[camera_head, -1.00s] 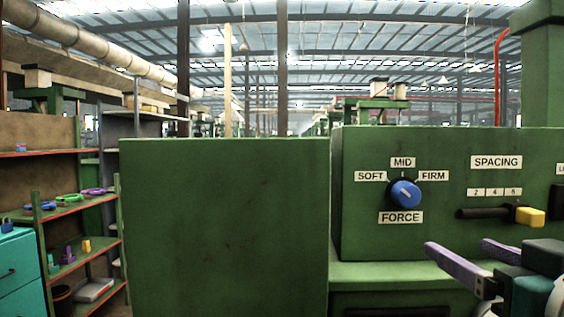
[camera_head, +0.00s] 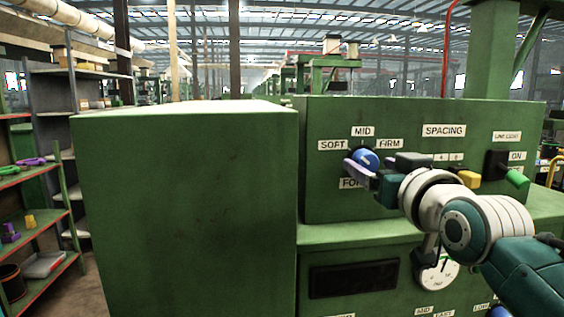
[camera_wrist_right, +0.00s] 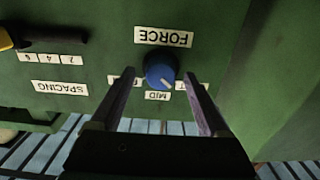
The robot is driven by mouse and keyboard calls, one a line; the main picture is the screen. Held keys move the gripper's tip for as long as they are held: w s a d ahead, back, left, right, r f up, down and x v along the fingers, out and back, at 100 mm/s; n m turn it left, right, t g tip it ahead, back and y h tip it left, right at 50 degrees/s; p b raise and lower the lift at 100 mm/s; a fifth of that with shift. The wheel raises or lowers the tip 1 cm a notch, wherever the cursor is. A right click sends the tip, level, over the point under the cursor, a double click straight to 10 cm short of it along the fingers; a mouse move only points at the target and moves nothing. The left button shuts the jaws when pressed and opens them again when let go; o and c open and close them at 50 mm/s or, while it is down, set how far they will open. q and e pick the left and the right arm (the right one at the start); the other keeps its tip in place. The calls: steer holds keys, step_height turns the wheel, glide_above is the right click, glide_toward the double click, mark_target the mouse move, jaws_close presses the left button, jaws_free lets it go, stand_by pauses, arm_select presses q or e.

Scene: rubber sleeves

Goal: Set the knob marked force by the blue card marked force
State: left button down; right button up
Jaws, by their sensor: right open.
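The blue force knob (camera_head: 369,157) sits on the green machine's front panel, between the SOFT, MID and FIRM labels and above the FORCE label (camera_head: 351,183). In the right wrist view the knob (camera_wrist_right: 158,66) appears upside down. Its white mark points close to MID, slightly to the SOFT side. My right gripper (camera_head: 360,172) is open in front of the knob and partly hides it and the FORCE label. In the wrist view its purple fingers (camera_wrist_right: 160,88) lie one on each side of the knob; contact cannot be told. I see no blue card. My left gripper is not in view.
Right of the knob are the SPACING label (camera_head: 444,131), a yellow-tipped lever (camera_head: 469,178) and a green-tipped switch (camera_head: 516,178). A dial (camera_head: 440,274) sits lower. A large green cabinet (camera_head: 185,210) stands at left, with shelves (camera_head: 40,215) beyond it.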

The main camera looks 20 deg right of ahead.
steer(key=shift+w, duration=0.1)
jaws_close()
stand_by(0.7)
